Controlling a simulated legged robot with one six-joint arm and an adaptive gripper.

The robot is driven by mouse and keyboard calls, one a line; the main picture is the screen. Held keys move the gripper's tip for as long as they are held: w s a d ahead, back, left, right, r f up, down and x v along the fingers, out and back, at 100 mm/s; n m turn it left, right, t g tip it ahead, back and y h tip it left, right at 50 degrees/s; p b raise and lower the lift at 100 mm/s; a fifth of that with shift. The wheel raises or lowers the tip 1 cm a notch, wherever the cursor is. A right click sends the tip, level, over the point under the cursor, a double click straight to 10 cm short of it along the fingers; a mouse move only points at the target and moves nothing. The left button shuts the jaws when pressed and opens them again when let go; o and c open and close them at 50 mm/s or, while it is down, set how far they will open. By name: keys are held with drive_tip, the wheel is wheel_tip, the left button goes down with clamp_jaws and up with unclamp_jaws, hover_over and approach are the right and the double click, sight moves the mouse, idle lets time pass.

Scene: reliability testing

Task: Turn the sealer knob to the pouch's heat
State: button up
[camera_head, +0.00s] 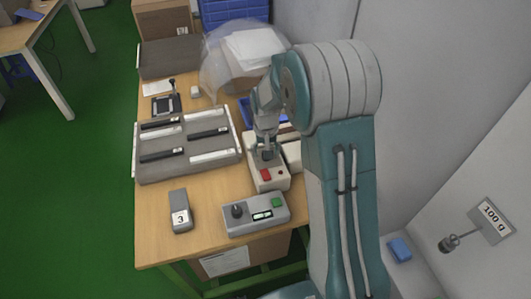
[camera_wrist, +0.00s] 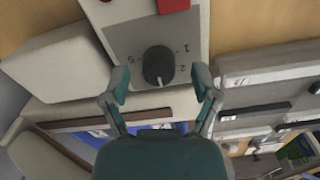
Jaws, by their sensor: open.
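The cream sealer (camera_head: 280,185) stands on the table beneath my gripper (camera_head: 266,154); its red button (camera_head: 265,175) faces the near side. In the wrist view, the round black knob (camera_wrist: 158,66) sits on the sealer's grey dial plate (camera_wrist: 125,38). Its white mark points toward the bottom of the picture. I read 1 and 2 to its right and what looks like 5 to its left; other digits are hidden or unclear. My open fingers (camera_wrist: 162,88) are on either side of the knob's lower edge, apart from it. I cannot tell which thing is the pouch.
A grey block with a "3" card (camera_head: 180,212) lies at the front left. A grey box with a black knob and green button (camera_head: 256,214) is nearby. A grey tray (camera_head: 143,172) holds several strips. A clear dome (camera_head: 216,70) stands behind. Bare tabletop lies at front left.

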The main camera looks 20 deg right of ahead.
wheel_tip(320, 180, up, 11)
idle(0.3)
idle(0.4)
drive_tip(key=s+a+r+n+t, duration=0.1)
drive_tip(key=s+r, duration=0.4)
drive_tip(key=s, duration=0.8)
drive_tip(key=s+a+r+n+t, duration=0.1)
drive_tip(key=s+r+t, duration=0.3)
drive_tip(key=s, duration=0.9)
wheel_tip(320, 180, up, 2)
drive_tip(key=shift+r+t, duration=0.1)
drive_tip(key=shift+t, duration=0.2)
